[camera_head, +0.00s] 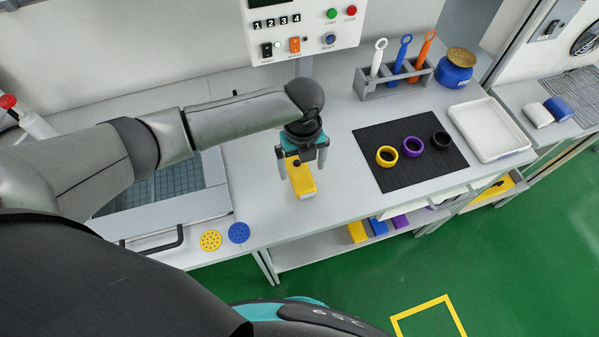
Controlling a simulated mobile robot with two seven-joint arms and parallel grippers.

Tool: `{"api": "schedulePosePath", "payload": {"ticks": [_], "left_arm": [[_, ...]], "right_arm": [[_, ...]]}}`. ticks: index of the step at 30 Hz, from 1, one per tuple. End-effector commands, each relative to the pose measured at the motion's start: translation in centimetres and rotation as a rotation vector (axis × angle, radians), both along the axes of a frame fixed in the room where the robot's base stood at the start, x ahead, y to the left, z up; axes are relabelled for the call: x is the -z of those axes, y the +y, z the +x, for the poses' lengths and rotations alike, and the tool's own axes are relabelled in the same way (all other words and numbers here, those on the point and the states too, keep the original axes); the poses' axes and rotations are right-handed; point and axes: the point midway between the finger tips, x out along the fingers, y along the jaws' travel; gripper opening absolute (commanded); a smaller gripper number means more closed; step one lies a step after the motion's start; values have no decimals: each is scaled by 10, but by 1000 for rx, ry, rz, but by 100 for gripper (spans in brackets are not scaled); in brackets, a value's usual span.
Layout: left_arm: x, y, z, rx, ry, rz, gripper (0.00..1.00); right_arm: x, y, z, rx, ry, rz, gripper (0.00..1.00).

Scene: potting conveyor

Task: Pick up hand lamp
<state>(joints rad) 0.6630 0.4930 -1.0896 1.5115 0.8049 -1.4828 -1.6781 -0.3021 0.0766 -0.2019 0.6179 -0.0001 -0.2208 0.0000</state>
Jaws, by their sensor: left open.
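The hand lamp seems to be the yellow block-like object (302,184) with a dark knob on top, standing on the grey bench near its front edge. My left gripper (302,164) is open directly over it and points down. Its two fingers show to the left and right of the yellow object's upper end. I cannot tell how far down they reach beside it or whether they touch it. The gripper hides the object's far end. My right gripper is not in view.
A black mat (405,176) with yellow, purple and black rings lies to the right, beside a white tray (522,150). Behind stand a tool rack (378,94) and a blue pot (454,75). A control panel (262,44) hangs above. Yellow and blue discs (238,232) lie front left.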

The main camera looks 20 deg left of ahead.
Motion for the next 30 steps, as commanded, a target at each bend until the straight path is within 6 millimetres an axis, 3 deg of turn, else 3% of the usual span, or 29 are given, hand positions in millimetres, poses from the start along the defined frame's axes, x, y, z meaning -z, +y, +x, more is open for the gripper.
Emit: {"api": "schedulePosePath", "payload": {"ticks": [7, 16, 30], "left_arm": [[36, 0, -5, 0, 3, 0, 98], [40, 0, -5, 1, 1, 1, 98], [40, 0, -5, 0, 1, 1, 46]], "right_arm": [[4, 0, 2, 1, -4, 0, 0], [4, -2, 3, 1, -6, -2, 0], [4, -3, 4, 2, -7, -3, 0]]}}
